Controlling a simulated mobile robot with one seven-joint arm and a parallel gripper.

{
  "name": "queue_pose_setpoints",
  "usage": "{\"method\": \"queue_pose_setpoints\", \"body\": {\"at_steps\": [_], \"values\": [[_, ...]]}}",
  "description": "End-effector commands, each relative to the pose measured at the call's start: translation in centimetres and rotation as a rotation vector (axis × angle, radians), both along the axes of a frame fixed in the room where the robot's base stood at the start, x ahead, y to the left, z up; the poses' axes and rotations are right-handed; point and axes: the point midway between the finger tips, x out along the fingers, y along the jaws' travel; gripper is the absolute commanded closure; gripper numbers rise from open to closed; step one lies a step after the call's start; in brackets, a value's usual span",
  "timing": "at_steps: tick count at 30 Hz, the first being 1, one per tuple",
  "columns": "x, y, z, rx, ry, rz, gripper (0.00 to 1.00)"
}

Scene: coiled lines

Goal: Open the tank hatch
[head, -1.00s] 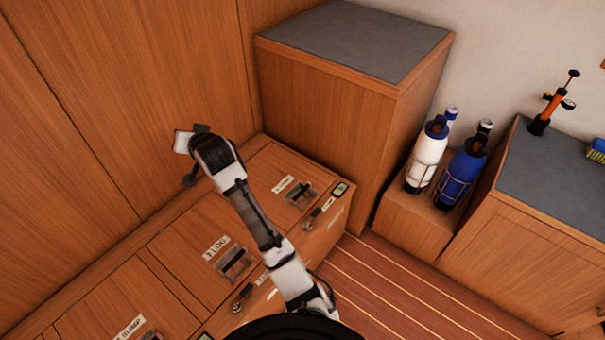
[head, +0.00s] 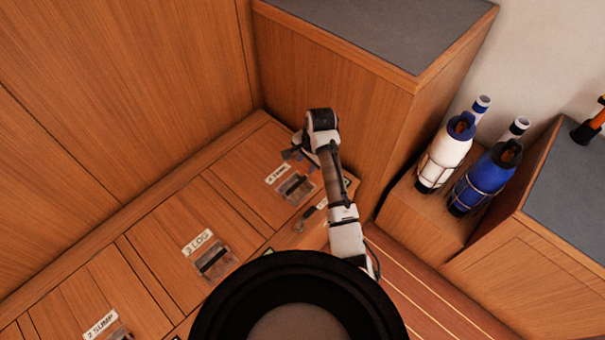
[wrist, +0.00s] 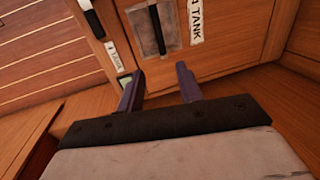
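The tank hatch (head: 240,160) is a wooden panel in the bench top, lying flat and shut at the far right end of the row. It carries a white TANK label (head: 277,174) and a recessed dark bar handle (head: 296,187). In the wrist view the handle (wrist: 156,27) and label (wrist: 196,20) lie just beyond my fingers. My gripper (wrist: 160,88) is open and empty, its two purple fingers apart. In the head view my gripper (head: 296,154) is over the hatch's right side, apart from the handle; my wrist partly hides it.
More hatches follow to the left, labelled LOG (head: 197,242) and SUMP (head: 101,324). A tall wooden cabinet (head: 330,100) stands close behind my gripper. A white bottle (head: 443,160) and a blue bottle (head: 483,182) stand in racks at right. Small latch (head: 309,214) on the bench front.

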Motion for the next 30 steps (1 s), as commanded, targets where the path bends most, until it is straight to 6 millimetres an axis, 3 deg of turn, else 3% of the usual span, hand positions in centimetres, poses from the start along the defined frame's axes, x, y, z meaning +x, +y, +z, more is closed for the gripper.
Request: {"method": "queue_pose_setpoints", "body": {"at_steps": [5,18,24,30], "values": [[0.3,0.3,-2.4,-0.001,0.002,0.0,0.64],[1.6,1.5,-11.0,-0.003,0.0,0.002,0.64],[1.8,1.9,-12.8,-0.002,-0.002,0.004,0.64],[1.9,1.9,-13.1,-0.001,-0.004,0.002,0.64]]}}
